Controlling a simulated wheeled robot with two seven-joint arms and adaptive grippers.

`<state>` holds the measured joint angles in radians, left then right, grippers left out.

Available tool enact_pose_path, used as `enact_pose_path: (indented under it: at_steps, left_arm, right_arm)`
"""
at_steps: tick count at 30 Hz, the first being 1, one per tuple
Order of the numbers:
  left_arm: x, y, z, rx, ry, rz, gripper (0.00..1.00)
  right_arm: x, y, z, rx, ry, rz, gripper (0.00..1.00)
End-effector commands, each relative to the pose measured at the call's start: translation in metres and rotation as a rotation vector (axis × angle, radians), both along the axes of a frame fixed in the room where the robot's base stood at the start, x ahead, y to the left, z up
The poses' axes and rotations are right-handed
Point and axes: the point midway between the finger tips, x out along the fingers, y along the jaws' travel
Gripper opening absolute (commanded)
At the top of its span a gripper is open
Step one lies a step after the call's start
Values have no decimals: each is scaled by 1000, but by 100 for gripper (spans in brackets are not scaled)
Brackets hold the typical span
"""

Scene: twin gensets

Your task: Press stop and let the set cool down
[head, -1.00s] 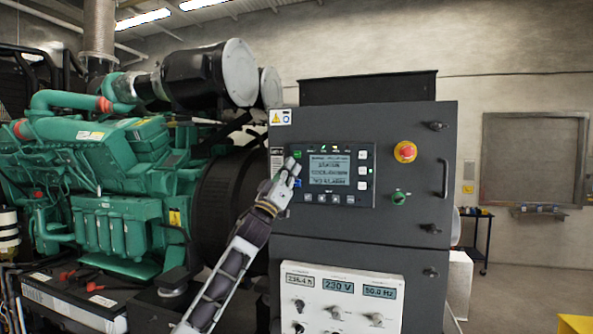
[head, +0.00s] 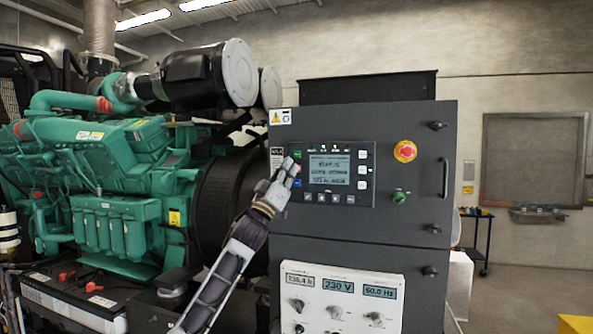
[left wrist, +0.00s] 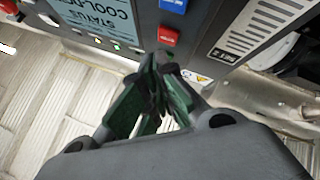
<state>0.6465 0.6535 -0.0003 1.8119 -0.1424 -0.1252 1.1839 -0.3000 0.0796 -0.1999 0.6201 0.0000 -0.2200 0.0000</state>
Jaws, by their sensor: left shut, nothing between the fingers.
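The controller panel (head: 367,178) is on the front of a dark grey cabinet, with a lit screen (head: 329,170). In the left wrist view the screen (left wrist: 103,15) appears upside down and reads "STATUS" and "COOL-DO…", cut off. The red button (left wrist: 168,36) sits between a blue button (left wrist: 173,5) and my left gripper's fingertips. My left gripper (head: 292,165) is shut and empty at the panel's left column of buttons; its fingertips (left wrist: 160,62) are close to the red button, and I cannot tell whether they touch the panel. My right gripper is not in view.
A red emergency stop (head: 405,151) and a green knob (head: 399,196) are right of the panel. A white meter panel (head: 343,313) with knobs is below. The green engine (head: 115,165) stands at the left. Open floor and a trolley (head: 478,235) are at the right.

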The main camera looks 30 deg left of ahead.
Motion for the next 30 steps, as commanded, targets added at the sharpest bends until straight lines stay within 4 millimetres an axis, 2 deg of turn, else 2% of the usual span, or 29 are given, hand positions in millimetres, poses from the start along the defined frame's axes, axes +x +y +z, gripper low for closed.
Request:
enact_pose_path:
  at_steps: [5,30]
  left_arm:
    - [-5,-1,0,0,0,0,0]
    - [-53,-13,-1,1,0,1,0]
  right_arm:
    - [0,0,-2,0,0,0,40]
    - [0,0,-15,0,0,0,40]
